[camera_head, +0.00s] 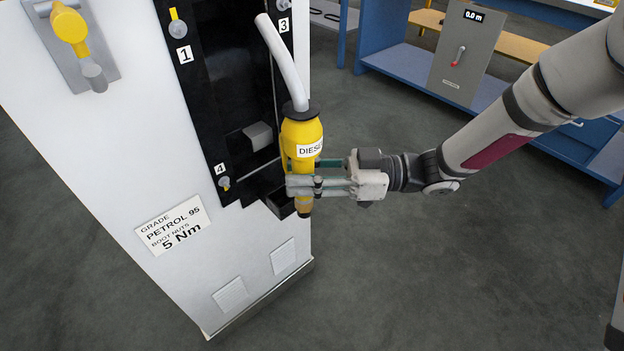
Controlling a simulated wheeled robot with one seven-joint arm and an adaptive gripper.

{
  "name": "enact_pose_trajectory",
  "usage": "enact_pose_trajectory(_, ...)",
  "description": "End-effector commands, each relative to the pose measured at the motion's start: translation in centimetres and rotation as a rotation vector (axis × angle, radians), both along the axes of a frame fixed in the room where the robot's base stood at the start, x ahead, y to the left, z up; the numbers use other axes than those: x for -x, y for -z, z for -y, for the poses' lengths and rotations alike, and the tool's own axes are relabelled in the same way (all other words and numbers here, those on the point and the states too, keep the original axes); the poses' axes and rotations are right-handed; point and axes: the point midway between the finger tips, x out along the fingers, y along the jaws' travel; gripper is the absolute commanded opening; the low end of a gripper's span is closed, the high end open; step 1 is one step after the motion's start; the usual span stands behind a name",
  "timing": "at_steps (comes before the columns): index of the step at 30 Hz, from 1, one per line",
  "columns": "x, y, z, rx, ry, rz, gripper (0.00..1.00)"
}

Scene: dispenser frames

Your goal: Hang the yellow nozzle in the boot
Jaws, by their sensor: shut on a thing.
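The yellow nozzle (301,135) carries a white label that reads "DIESE", with its end cut off from view. Its pale grey spout points up and to the left, and a black collar sits at the spout's base. My gripper (303,185) reaches in from the right and is shut on the lower part of the nozzle. The nozzle is held roughly upright in front of the right edge of the black boot (215,95) on the white cabinet. A grey block shows inside the boot's dark recess. The nozzle and spout hide part of the boot's right side; I cannot tell whether they touch it.
The white cabinet (120,140) bears a label (173,231) reading "GRADE PETROL 95, BOOT NUTS 5 Nm". Numbered fasteners surround the boot. A yellow-handled part (70,25) is at top left. A blue bench (400,65) with a grey panel stands behind; open floor lies between.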

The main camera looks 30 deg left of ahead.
Motion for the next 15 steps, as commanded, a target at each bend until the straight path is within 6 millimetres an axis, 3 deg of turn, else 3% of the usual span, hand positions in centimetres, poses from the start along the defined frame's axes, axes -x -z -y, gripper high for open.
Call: enact_pose_trajectory(15,-1.5,0.3,-3.8,-0.005,-0.003,0.001,0.0)
